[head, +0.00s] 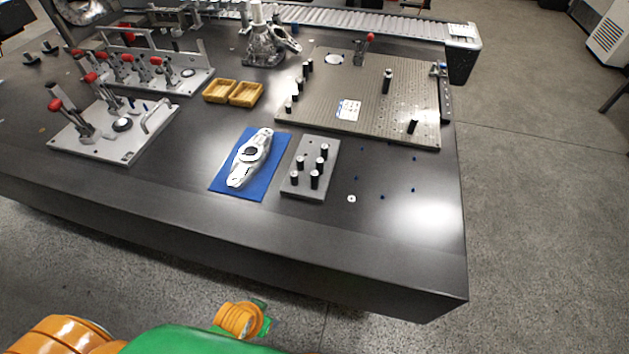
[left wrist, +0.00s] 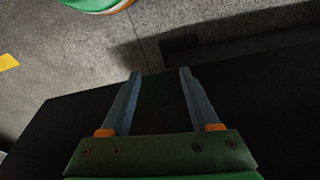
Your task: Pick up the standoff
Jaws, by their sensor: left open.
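Several black cylindrical standoffs (head: 314,180) stand upright in a small grey block (head: 289,188) near the front of the table in the head view. More dark posts, such as one dark post (head: 412,127) at the front right, stand on a large perforated plate (head: 370,130) behind the block. I cannot tell which standoff the task means. My left gripper (left wrist: 160,73) is open and empty in the left wrist view, its two fingers apart over the floor and a dark surface. No standoff shows between them. My right gripper is not in view.
A blue mat (head: 220,180) holding a silver part (head: 236,178) lies left of the block. Two yellow trays (head: 218,91) sit behind it. Fixture plates with red-handled clamps (head: 90,77) stand at left. The table's front strip (head: 200,222) is clear. Small blue pins lie at right.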

